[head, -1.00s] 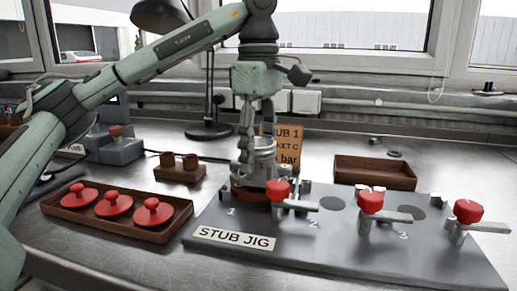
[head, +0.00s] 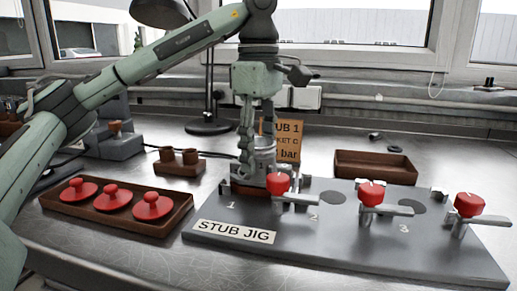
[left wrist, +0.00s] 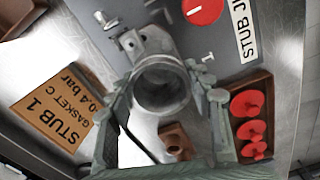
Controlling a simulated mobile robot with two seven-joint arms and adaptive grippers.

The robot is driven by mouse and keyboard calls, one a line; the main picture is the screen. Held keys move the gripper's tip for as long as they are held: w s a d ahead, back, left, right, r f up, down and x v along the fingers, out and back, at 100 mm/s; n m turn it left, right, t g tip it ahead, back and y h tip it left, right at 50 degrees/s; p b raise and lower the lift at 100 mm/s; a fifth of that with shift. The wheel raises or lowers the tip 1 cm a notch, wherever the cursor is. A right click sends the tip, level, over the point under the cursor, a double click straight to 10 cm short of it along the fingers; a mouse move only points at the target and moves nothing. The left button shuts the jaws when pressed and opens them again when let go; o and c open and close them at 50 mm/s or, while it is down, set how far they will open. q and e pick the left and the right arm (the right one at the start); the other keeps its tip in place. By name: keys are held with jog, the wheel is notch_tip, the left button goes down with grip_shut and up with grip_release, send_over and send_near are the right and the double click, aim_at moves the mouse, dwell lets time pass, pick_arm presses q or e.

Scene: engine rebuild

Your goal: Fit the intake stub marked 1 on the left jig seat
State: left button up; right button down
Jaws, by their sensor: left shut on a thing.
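The grey metal intake stub (head: 265,158) is upright over the left seat of the stub jig (head: 330,250), beside the printed 1. A reddish-brown layer (head: 243,190) shows beneath it. My left gripper (head: 257,148) points down and is shut on the stub, one finger on each side. The left wrist view looks into the stub's round open bore (left wrist: 160,88) between the fingers. The stub's foot is partly hidden by a red-knobbed clamp (head: 278,184), so I cannot tell whether it is fully seated. My right gripper is out of view.
A brown card (head: 290,140) reading STUB 1, GASKET C stands behind the jig. A tray (head: 170,228) of red knobbed discs lies left, a small brown block (head: 180,170) behind it. Two more red-knobbed clamps (head: 371,194) stand rightward. An empty brown tray (head: 375,178) lies behind.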

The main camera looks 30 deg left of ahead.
pick_arm(q)
jog(key=shift+r+p, duration=0.1)
jog(key=shift+p, duration=0.2)
dwell(0.4)
jog(key=shift+f, duration=0.2)
dwell(0.6)
jog(key=o, duration=1.5)
notch_tip(320, 180, up, 3)
jog(key=p, duration=0.3)
jog(key=shift+r, duration=2.25)
